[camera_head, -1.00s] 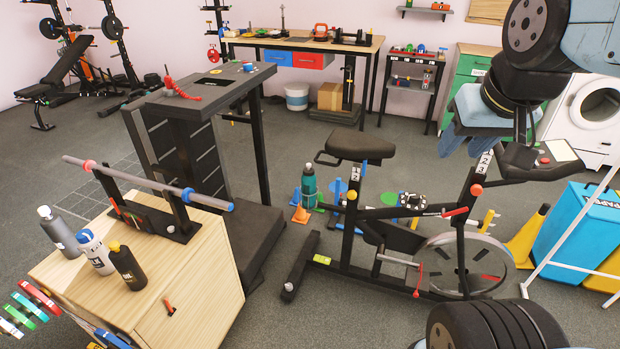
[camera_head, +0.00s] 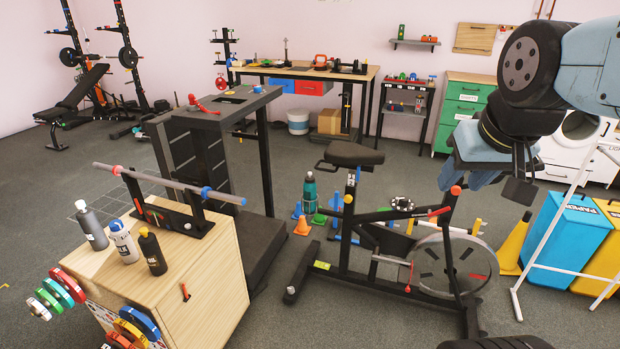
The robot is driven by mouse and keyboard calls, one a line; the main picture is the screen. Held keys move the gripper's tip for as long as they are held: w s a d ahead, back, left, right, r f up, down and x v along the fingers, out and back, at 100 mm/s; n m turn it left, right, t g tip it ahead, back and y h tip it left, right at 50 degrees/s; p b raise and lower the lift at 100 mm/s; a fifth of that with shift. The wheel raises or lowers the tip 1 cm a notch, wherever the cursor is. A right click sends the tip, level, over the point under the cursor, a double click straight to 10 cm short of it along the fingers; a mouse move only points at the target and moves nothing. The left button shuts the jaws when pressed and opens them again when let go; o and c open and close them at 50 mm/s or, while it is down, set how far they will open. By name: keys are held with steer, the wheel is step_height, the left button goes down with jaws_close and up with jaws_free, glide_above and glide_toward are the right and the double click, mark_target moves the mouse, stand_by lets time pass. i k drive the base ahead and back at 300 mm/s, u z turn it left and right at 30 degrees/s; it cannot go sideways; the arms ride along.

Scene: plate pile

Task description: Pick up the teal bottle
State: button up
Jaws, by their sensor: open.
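The exercise bike (camera_head: 395,243) stands in front and right of the bottle. A wooden cabinet (camera_head: 203,285) with three other bottles is at the left front. Blue and yellow bins (camera_head: 567,243) and a white stand (camera_head: 548,232) are at the right. Open floor lies behind the bike.

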mark_target(309, 186)
steer(key=u, duration=0.5)
steer(key=i, duration=1.35)
steer(key=z, duration=0.15)
steer(key=k, duration=1.3)
steer(key=u, duration=0.65)
steer(key=i, duration=1.05)
